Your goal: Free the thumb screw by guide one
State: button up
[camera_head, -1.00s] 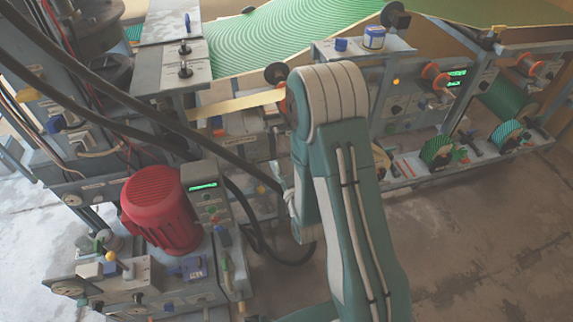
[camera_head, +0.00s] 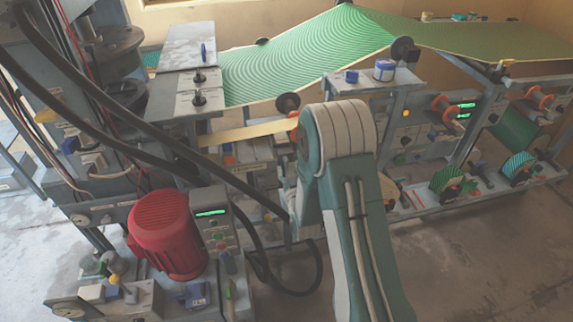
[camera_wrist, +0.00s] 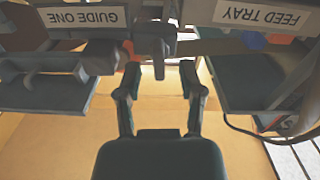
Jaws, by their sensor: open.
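In the wrist view the GUIDE ONE label (camera_wrist: 84,17) shows upside down at the top left. Just right of it is a dark grey fitting with a narrow tab, which looks like the thumb screw (camera_wrist: 158,58). My gripper (camera_wrist: 160,72) is open, with one finger on each side of the tab's lower end. There is a visible gap on both sides, and I cannot tell the depth between the fingers and the tab. In the head view my arm hides the gripper, and I cannot make out this screw there.
The FEED TRAY label (camera_wrist: 253,15) and its grey bracket are close on the right in the wrist view, with a cable below. A red motor (camera_head: 167,233) and thick black hoses stand left of my arm. Green striped web (camera_head: 305,55) runs behind.

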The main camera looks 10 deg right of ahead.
jog(key=shift+w, duration=1.3)
grip_shut()
jog(key=shift+n, duration=0.3)
jog(key=n, duration=0.4)
jog(key=shift+a+n, duration=0.1)
jog(key=shift+n, duration=2.4)
